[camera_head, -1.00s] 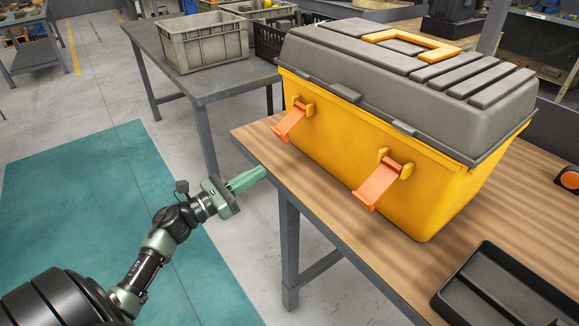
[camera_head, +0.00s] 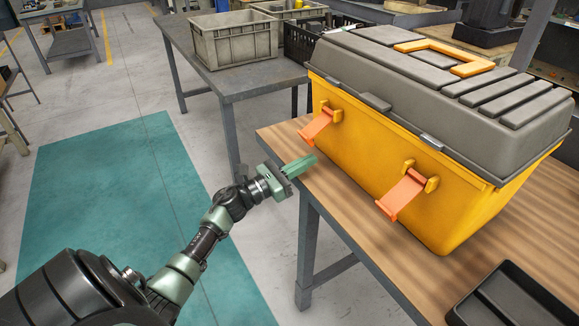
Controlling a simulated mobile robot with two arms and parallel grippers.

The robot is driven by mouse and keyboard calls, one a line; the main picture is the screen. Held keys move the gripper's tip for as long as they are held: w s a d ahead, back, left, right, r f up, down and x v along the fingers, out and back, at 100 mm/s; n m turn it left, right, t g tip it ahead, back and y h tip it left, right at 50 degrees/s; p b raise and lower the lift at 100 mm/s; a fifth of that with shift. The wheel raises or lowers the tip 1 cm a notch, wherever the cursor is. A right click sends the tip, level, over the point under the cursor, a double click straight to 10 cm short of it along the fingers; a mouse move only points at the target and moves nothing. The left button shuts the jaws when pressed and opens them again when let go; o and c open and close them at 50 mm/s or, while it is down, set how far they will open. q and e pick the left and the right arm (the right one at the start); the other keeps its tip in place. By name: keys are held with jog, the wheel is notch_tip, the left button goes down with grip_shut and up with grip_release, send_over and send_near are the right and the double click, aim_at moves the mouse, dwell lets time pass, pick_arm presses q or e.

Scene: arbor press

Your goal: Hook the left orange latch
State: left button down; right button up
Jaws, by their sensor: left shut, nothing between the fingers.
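A yellow toolbox (camera_head: 370,145) with a closed grey lid (camera_head: 440,95) stands on a wooden-topped table. Its left orange latch (camera_head: 317,125) hangs open, tilted outward and down from its yellow mount, apart from the lid. The right orange latch (camera_head: 402,194) hangs open the same way. My left gripper (camera_head: 314,160), with green fingers, is shut and empty. In the picture it shows just below the left latch, near the table's left edge, and no contact with the latch shows. My right gripper is not in view.
The wooden tabletop (camera_head: 345,205) has a narrow free strip before the toolbox. A black tray (camera_head: 515,300) lies at the lower right. A grey crate (camera_head: 235,42) stands on a metal table behind. Open floor lies at the left.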

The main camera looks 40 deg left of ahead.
aim_at(318, 126)
pick_arm(q)
jog(key=r+p, duration=0.2)
jog(key=r, duration=0.1)
jog(key=shift+s+a, duration=0.1)
jog(key=shift+s, duration=0.1)
jog(key=shift+s+a+r+p, duration=0.1)
jog(key=shift+s+r+p, duration=0.2)
jog(key=shift+r, duration=0.05)
jog(key=shift+w, duration=0.1)
